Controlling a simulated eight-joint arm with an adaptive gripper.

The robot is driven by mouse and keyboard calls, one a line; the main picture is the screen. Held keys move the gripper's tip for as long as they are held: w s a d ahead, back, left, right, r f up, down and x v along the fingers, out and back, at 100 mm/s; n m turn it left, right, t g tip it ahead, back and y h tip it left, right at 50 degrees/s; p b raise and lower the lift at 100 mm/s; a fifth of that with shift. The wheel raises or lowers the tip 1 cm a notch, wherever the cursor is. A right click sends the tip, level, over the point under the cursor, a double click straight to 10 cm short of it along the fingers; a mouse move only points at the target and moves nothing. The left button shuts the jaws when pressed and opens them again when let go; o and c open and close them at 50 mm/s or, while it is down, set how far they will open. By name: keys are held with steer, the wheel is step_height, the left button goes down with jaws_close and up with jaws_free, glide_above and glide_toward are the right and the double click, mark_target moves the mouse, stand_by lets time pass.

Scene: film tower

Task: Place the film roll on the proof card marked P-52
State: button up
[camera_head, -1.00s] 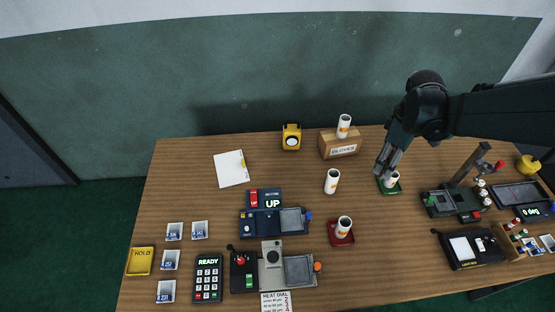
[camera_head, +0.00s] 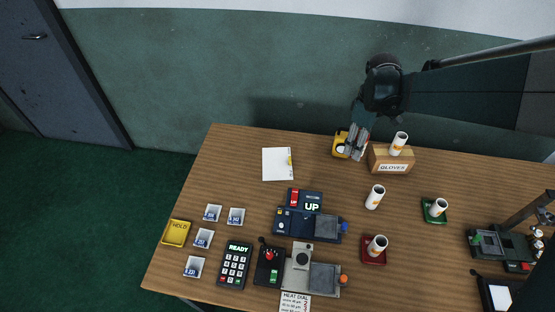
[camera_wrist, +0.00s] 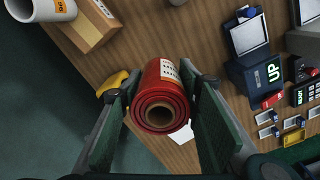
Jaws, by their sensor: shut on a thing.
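A red film roll (camera_wrist: 162,98) with a printed white label shows its coiled end in the wrist view. My gripper (camera_wrist: 160,108) is shut on it, one finger on each side. In the head view my gripper (camera_head: 356,147) is above the back of the table, beside the box marked GLOVES, and mostly hides the roll. Several small white-and-blue cards lie at the front left of the table; one is the front card (camera_head: 194,267), and they also show at the right of the wrist view (camera_wrist: 290,122). Their markings are too small to read surely.
White rolls stand on the GLOVES box (camera_head: 392,161), the bare table (camera_head: 374,197), a red tray (camera_head: 364,258) and a green tray (camera_head: 428,217). A yellow device (camera_head: 340,142) is by my gripper. Machines, a keypad (camera_head: 235,265) and a yellow HOLD tray (camera_head: 176,233) fill the front.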

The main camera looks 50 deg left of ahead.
steer(key=s+a+n, duration=0.1)
steer(key=s+a, duration=0.6)
steer(key=a, duration=0.5)
steer(key=n, duration=0.2)
glide_above(277, 163)
steer(key=shift+f, duration=2.9)
steer(key=shift+f, duration=3.15)
steer(key=shift+f+b, duration=0.45)
steer(key=shift+f, duration=1.4)
steer(key=shift+f, duration=0.2)
